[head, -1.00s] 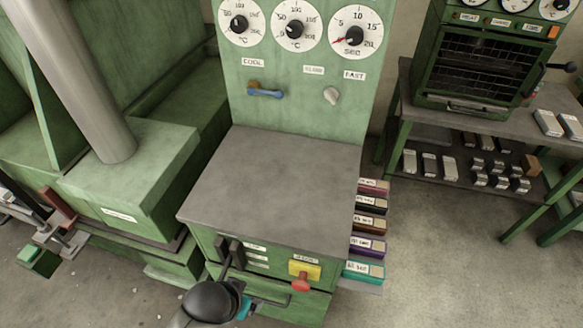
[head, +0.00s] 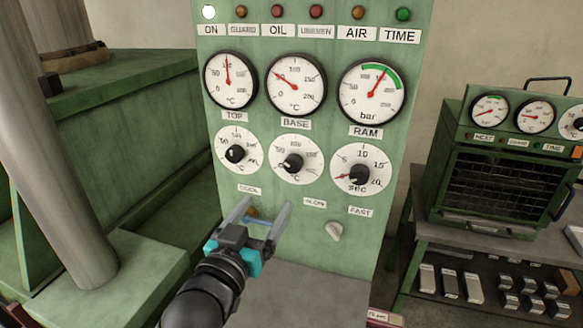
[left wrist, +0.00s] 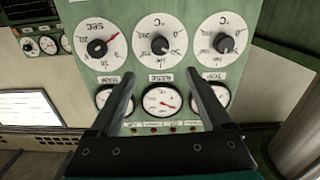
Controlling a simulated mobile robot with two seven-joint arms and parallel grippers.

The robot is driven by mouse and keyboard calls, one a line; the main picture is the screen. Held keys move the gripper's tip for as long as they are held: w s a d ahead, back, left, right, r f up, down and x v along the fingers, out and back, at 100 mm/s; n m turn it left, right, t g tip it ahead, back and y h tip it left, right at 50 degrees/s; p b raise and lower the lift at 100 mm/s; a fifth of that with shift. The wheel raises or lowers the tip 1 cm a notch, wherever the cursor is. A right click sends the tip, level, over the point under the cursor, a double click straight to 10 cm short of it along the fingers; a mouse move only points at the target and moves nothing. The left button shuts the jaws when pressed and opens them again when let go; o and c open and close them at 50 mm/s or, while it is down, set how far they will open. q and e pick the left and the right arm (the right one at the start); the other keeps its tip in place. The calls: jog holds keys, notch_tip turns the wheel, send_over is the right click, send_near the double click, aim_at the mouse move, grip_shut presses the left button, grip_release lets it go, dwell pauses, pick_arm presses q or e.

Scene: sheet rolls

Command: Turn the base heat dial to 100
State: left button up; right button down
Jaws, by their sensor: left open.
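The base heat dial (head: 292,164) is the middle of three white dials with black knobs on the green panel, below the BASE gauge (head: 295,84). Its pointer is too small to read surely. My left gripper (head: 264,212) is open and empty in front of the panel, below and left of the base dial and apart from it. In the left wrist view the panel is upside down. The base dial (left wrist: 160,45) shows there beyond the gap between the open fingers (left wrist: 162,78), with nothing between them. My right gripper is not in view.
The top dial (head: 235,153) and the seconds dial (head: 358,175) flank the base dial closely. A grey lever knob (head: 335,231) sticks out below right. My gripper partly covers another lever at the COOL label. A green oven (head: 500,180) stands at right.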

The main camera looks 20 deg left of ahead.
aim_at(291, 167)
pick_arm(q)
jog(key=w, duration=1.2)
jog(key=shift+w+d+p, duration=0.15)
jog(key=shift+d+p, duration=0.1)
jog(key=shift+p, duration=0.15)
jog(key=shift+w, duration=0.85)
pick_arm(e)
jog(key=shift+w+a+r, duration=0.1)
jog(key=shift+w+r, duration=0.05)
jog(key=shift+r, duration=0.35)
pick_arm(q)
grip_shut()
